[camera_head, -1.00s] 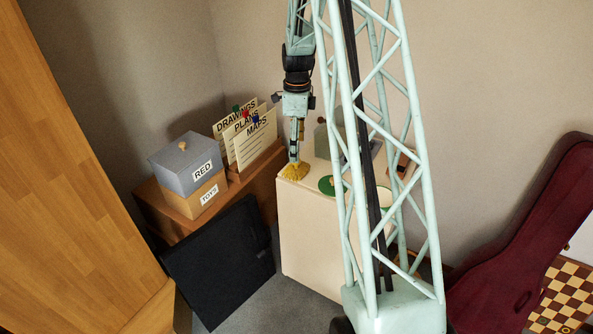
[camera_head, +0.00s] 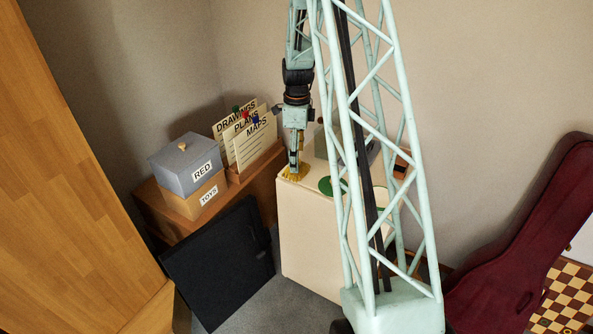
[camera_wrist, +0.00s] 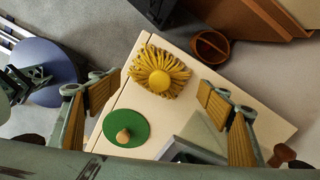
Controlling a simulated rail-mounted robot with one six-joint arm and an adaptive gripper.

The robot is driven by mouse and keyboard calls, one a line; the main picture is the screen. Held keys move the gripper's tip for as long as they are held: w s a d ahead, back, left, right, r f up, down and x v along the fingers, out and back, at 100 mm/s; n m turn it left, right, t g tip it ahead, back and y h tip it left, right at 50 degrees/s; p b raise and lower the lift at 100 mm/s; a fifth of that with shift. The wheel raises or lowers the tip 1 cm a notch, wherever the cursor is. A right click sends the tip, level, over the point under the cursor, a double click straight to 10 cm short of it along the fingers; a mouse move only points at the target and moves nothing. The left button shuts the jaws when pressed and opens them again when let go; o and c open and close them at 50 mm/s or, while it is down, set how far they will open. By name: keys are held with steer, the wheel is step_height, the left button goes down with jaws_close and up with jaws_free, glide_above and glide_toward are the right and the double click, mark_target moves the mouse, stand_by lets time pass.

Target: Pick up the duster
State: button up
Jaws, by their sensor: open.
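The duster (camera_wrist: 160,78) is a yellow, fringed, round head with a smooth yellow centre. It lies on the cream top of a cabinet (camera_wrist: 140,103), near its edge. My gripper (camera_wrist: 158,88) is open in the wrist view, with one wood-toned finger to each side of the duster and clear gaps between. In the head view my gripper (camera_head: 294,167) points down at the duster (camera_head: 301,173), close over it and partly hiding it. Whether the fingertips touch it cannot be told.
A green disc with a wooden knob (camera_wrist: 126,130) and a grey box (camera_wrist: 196,140) share the cabinet top with the duster. Card holders (camera_head: 250,140) and stacked RED and TOYS boxes (camera_head: 187,165) stand on the left. A black panel (camera_head: 222,262) leans in front.

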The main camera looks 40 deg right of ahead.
steer(key=shift+f+b, duration=0.4)
steer(key=shift+f, duration=1.65)
steer(key=c, duration=0.8)
